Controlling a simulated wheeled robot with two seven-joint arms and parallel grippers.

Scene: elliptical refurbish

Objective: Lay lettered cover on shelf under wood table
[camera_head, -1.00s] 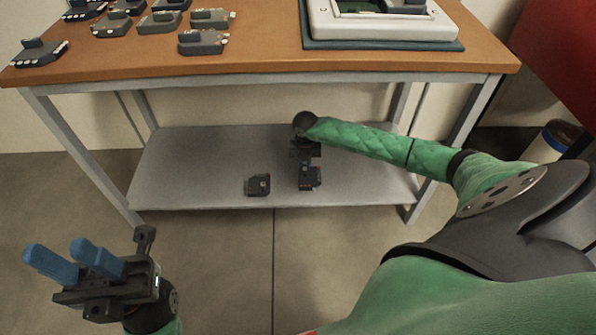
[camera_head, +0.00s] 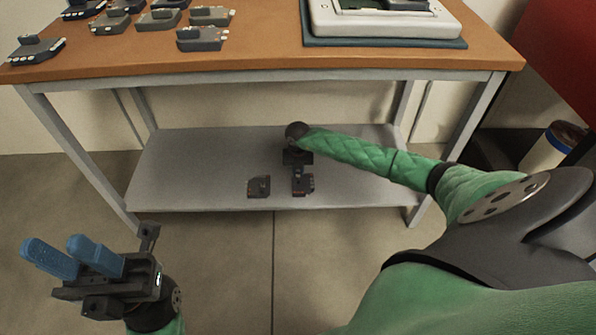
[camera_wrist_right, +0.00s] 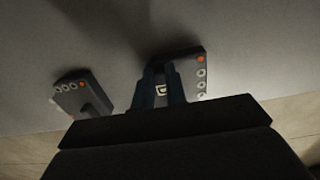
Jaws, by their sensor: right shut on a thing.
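My right gripper (camera_head: 298,168) reaches under the wood table (camera_head: 270,62) and is shut on a dark lettered cover (camera_head: 303,187). The cover is at the grey lower shelf (camera_head: 185,165), near its front edge; I cannot tell whether it touches the surface. In the right wrist view the fingers (camera_wrist_right: 160,90) grip the cover (camera_wrist_right: 190,68), which has a pale letter mark, an orange dot and pale round spots. My left gripper (camera_head: 60,258) is open and empty, off to the left over the floor.
A similar dark cover (camera_head: 259,187) lies on the shelf just left of the held one; it also shows in the right wrist view (camera_wrist_right: 75,95). Several covers (camera_head: 158,20) and a white device (camera_head: 385,22) on a blue mat stand on the tabletop. The shelf's left part is clear.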

